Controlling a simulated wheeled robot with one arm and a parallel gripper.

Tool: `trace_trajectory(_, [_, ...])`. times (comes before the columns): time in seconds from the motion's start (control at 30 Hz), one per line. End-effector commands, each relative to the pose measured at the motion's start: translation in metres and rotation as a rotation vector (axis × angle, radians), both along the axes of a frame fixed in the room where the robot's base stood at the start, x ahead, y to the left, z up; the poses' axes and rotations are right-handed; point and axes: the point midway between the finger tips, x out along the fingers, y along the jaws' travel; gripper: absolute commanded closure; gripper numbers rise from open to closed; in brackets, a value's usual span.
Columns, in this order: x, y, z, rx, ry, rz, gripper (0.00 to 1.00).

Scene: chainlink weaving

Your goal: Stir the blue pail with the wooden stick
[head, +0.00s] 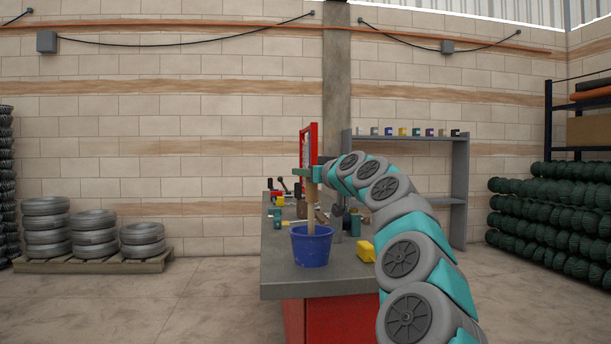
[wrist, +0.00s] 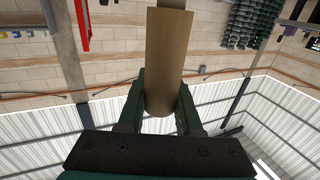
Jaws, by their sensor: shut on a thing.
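The blue pail (head: 312,248) stands upright near the front of the grey bench top. My gripper (head: 313,173) is above the pail and shut on the wooden stick (head: 311,208). The stick hangs nearly upright below my gripper. Its lower end meets the pail's opening and seems to be inside; the tip is hidden by the near wall. In the wrist view the tan stick (wrist: 168,55) runs between the two dark fingers of my gripper (wrist: 160,95). The pail does not show in the wrist view, and its contents cannot be seen.
The grey bench (head: 290,285) has a red front. A yellow block (head: 361,251) lies right of the pail. Small tools crowd the bench behind it, near a red-framed panel (head: 308,145). A grey shelf (head: 458,190) stands behind.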

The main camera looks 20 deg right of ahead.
Motion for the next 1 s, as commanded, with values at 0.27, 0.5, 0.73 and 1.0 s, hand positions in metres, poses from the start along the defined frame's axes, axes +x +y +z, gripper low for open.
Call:
trace_trajectory(0.27, [0.0,0.0,0.023,-0.001,0.0,0.0,1.0])
trace_trajectory(0.5, [0.001,0.0,0.04,-0.001,0.001,0.0,1.0])
trace_trajectory(0.73, [0.001,0.0,0.056,-0.001,0.001,-0.001,1.0])
trace_trajectory(1.0, [0.0,0.0,0.057,0.0,0.001,0.0,1.0])
